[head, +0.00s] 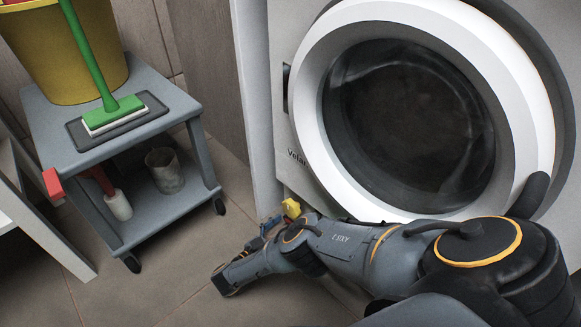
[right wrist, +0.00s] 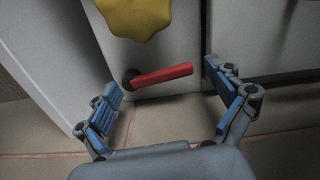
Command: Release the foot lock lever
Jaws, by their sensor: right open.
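The red foot lock lever (right wrist: 165,75) shows in the right wrist view. It sticks out from a dark round pivot low on a pale panel and points to the right, tilted slightly up. My right gripper (right wrist: 160,84) is open, with one blue-padded finger on each side of the lever in the picture. I see no clear contact between the fingers and the lever. In the head view my right arm reaches across low in front of the washing machine (head: 310,45), and the lever cannot be made out there. My left gripper is not in view.
A yellow knob (right wrist: 136,14) is just above the lever; it also shows in the head view (head: 291,208). At left stands a grey wheeled cart (head: 175,100) with a yellow bucket (head: 60,55), a green-handled mop (head: 113,112) and a cup (head: 165,170). Tiled floor lies between.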

